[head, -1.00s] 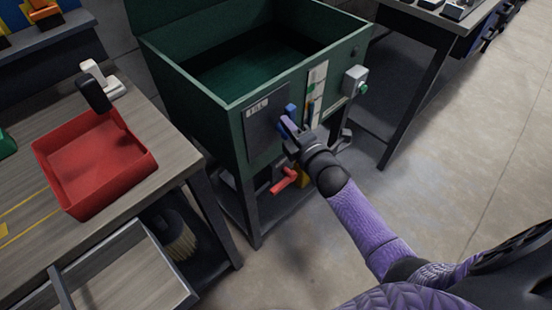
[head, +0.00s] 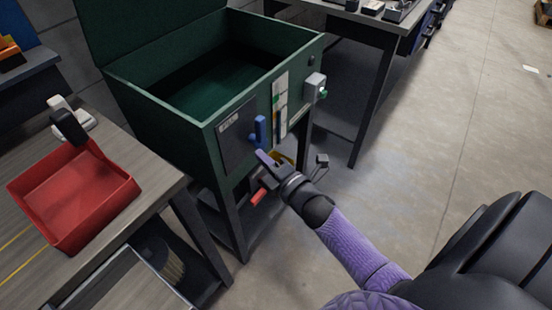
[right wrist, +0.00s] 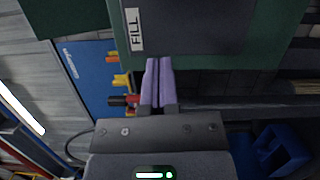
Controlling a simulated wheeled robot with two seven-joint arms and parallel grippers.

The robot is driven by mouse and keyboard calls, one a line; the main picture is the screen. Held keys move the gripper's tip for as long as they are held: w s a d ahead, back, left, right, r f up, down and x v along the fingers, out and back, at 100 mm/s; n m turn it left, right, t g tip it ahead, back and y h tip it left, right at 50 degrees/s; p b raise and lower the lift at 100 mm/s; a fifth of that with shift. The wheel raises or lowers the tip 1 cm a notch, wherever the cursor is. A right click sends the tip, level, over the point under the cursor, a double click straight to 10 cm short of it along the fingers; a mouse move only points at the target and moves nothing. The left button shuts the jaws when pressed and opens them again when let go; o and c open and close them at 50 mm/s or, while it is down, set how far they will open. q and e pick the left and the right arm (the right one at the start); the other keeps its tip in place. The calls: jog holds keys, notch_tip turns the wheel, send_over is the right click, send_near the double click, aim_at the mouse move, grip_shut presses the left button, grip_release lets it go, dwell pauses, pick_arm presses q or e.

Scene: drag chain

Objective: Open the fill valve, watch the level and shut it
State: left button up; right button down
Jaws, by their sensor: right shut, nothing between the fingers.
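The green tank (head: 165,110) stands open at the top on a dark frame. Its front has a dark panel (head: 236,143) with a label, which reads FILL in the right wrist view (right wrist: 134,28). The blue valve handle (head: 260,130) is upright at the panel's right side. Right of it is a pale level gauge strip (head: 280,105); its level is too small to read. My right gripper (head: 262,156) is shut and empty, just below the blue handle and apart from it. Its purple fingers lie together in the right wrist view (right wrist: 158,80). My left gripper is not in view.
A red lever (head: 258,196) is under the tank, close to my right gripper. A grey box with a green button (head: 314,88) is at the tank's right corner. A red tray (head: 75,190) sits on the left bench. Open floor lies to the right.

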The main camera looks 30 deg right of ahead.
jog(key=s, duration=0.5)
jog(key=shift+d+p, duration=0.15)
jog(key=shift+p, duration=0.25)
jog(key=s+f+m+g+h, duration=0.1)
jog(key=s+f+m+g, duration=0.2)
jog(key=s+f, duration=0.35)
jog(key=s+a+f+m+g+h, duration=0.1)
jog(key=s+f+m+g, duration=0.25)
jog(key=f, duration=0.55)
jog(key=s+f+m+g, duration=0.3)
jog(key=s+f+m, duration=0.15)
jog(key=f, duration=0.25)
jog(key=s+f+m+g, duration=0.3)
jog(key=s+f+g, duration=0.1)
jog(key=s, duration=0.8)
jog(key=s+a+f+m+g, duration=0.1)
jog(key=s+f+m+g, duration=0.2)
jog(key=s, duration=0.9)
jog(key=shift+f+m+g+h, duration=0.3)
jog(key=shift+f+g, duration=0.05)
jog(key=shift+g, duration=0.7)
jog(key=shift+w, duration=0.15)
dwell(1.2)
